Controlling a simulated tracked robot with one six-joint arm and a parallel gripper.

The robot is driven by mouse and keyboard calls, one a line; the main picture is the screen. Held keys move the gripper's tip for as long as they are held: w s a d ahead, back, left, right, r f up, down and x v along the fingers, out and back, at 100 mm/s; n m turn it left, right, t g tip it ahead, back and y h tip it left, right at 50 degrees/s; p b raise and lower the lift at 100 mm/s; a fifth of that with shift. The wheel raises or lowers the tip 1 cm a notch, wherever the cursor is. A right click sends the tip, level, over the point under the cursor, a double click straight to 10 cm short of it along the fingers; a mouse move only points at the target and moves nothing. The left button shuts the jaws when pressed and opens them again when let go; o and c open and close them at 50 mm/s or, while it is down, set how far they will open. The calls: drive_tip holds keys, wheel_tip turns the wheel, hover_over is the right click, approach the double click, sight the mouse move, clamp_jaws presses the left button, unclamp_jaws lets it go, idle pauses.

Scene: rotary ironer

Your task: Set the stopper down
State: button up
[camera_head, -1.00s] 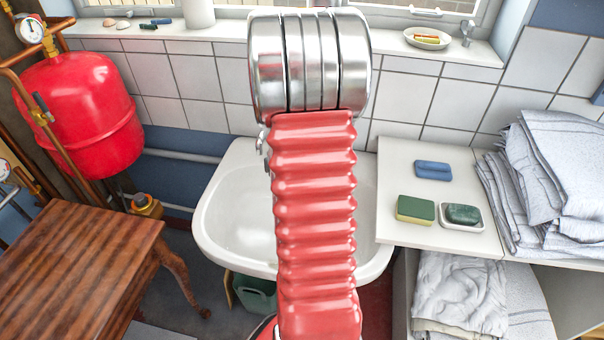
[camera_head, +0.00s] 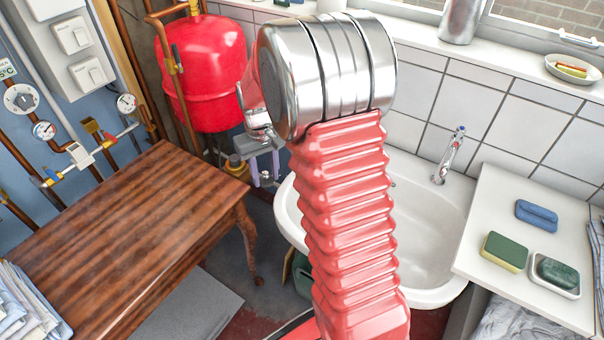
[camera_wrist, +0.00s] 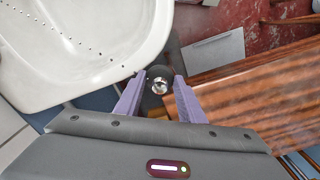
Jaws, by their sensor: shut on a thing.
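The stopper (camera_wrist: 159,80) is a small dark round piece with a shiny metal knob. In the wrist view it sits between the purple fingers of my gripper (camera_wrist: 159,92), which is shut on it. In the head view my gripper (camera_head: 266,178) shows just left of my red arm, partly hidden by it, with the stopper small and hard to make out. It is held in the air between the white sink (camera_head: 430,235) and the wooden table (camera_head: 130,230). The sink also shows at the upper left of the wrist view (camera_wrist: 120,40).
The table's striped top is mostly bare, with folded cloth (camera_head: 25,310) at its near left corner. A white counter (camera_head: 490,215) right of the sink holds a blue bar, a sponge and a soap dish. A red tank (camera_head: 205,75) stands behind the table.

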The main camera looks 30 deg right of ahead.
drive_tip(key=w+a+r+n, duration=0.1)
drive_tip(key=w+a, duration=0.2)
drive_tip(key=a, duration=0.8)
drive_tip(key=shift+a+r, duration=0.25)
drive_tip(key=shift+a, duration=0.1)
